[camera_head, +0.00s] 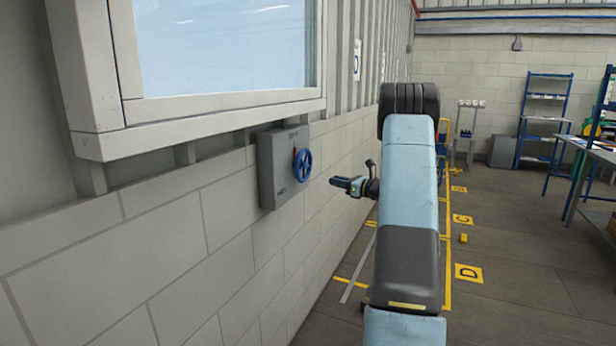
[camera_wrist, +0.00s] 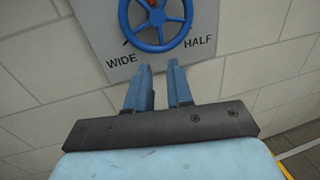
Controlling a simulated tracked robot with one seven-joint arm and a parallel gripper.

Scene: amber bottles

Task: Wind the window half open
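The window (camera_head: 225,45) is a pale pane in a white frame at the upper left of the head view; I cannot tell how far it stands open. Below its right corner, a grey box (camera_head: 268,170) on the wall carries a blue handwheel (camera_head: 305,164) with a red part near its top. In the wrist view the blue wheel (camera_wrist: 156,45) is cut off at the top; WIDE is printed below left of it, HALF below right. My gripper (camera_wrist: 162,68) points at the wheel's lower side, fingers parted, nothing between them. In the head view my gripper (camera_head: 335,182) is right of the box.
The block wall (camera_head: 190,225) runs along the left. Yellow floor markings (camera_head: 468,273) lie right of my arm. A blue shelf rack (camera_head: 545,105) and a workbench (camera_head: 585,150) stand farther right. The floor between is mostly clear.

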